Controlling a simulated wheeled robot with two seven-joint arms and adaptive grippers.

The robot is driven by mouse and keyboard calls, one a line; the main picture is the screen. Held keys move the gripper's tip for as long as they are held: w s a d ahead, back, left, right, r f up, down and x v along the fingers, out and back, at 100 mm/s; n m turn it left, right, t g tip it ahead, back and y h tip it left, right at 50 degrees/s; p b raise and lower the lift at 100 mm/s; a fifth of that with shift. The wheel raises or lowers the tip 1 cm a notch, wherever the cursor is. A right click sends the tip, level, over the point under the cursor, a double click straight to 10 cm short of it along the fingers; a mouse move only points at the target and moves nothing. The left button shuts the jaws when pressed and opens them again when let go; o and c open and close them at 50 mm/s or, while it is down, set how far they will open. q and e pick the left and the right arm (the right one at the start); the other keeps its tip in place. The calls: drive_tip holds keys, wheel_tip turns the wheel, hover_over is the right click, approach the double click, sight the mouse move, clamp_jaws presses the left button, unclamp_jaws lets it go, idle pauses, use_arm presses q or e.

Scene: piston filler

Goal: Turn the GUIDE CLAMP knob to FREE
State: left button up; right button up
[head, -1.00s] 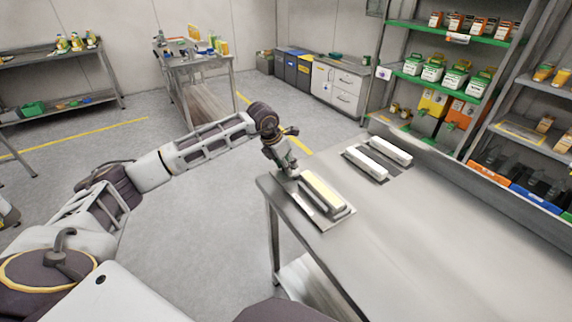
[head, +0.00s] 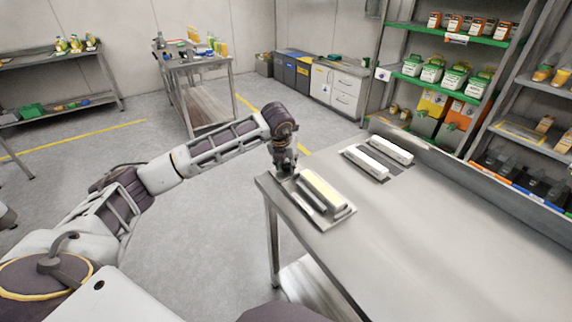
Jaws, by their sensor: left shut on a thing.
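A low unit with a pale yellow-topped bar (head: 322,190) lies on a flat plate (head: 328,224) at the left corner of the steel table. My left gripper (head: 284,174) points down at the unit's far left end. It is shut on a small part there, at the place of the GUIDE CLAMP knob. The fingers cover that part, so the knob's shape, its marks and its setting cannot be read. My right gripper is not in view.
Two white bars (head: 389,150) on dark bases lie farther back on the steel table (head: 440,240). The table's middle and right are clear. Shelves with bottles and boxes (head: 455,76) stand behind its far edge.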

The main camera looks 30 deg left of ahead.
use_arm(q)
drive_tip(key=shift+n, duration=0.3)
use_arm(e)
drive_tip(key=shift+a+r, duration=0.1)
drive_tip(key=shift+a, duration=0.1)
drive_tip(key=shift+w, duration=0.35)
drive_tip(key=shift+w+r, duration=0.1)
use_arm(q)
drive_tip(key=o, duration=0.7)
drive_tip(key=shift+o, duration=1.2)
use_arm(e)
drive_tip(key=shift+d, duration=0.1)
use_arm(q)
drive_tip(key=shift+o, duration=0.5)
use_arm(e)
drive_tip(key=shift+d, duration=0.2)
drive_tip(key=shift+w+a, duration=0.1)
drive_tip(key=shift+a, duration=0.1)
